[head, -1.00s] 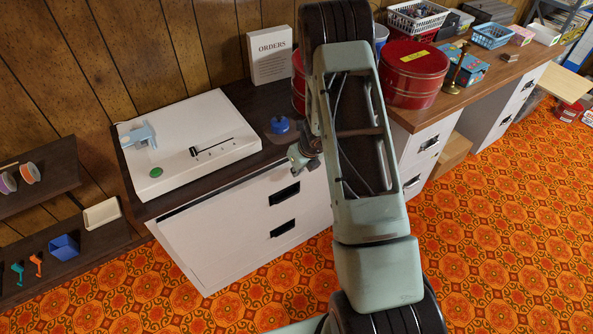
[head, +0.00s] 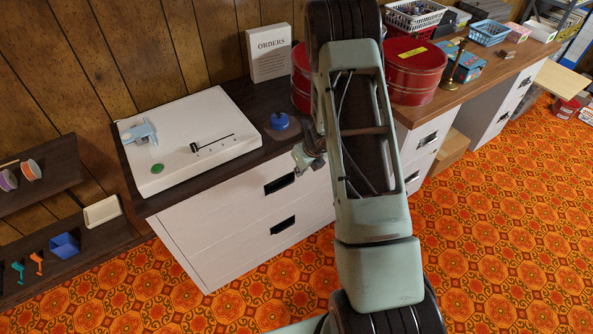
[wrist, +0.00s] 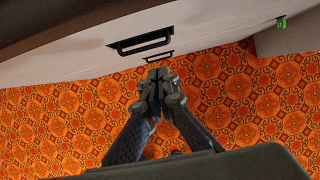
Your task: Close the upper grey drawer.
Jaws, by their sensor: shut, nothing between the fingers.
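The upper grey drawer (head: 225,202) is the top front of the pale cabinet under the dark worktop, with a black handle (head: 279,184). It looks flush with the cabinet, with no gap showing under the worktop. The lower drawer (head: 240,245) below it also looks shut. In the head view my arm hides part of the cabinet's right side.
On the worktop stand a white machine (head: 190,140), a blue knob-like object (head: 280,121) and an ORDERS sign (head: 269,52). Red tins (head: 413,72) stand at the right. A shelf (head: 75,268) is at the left. The patterned floor (head: 500,230) in front is clear.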

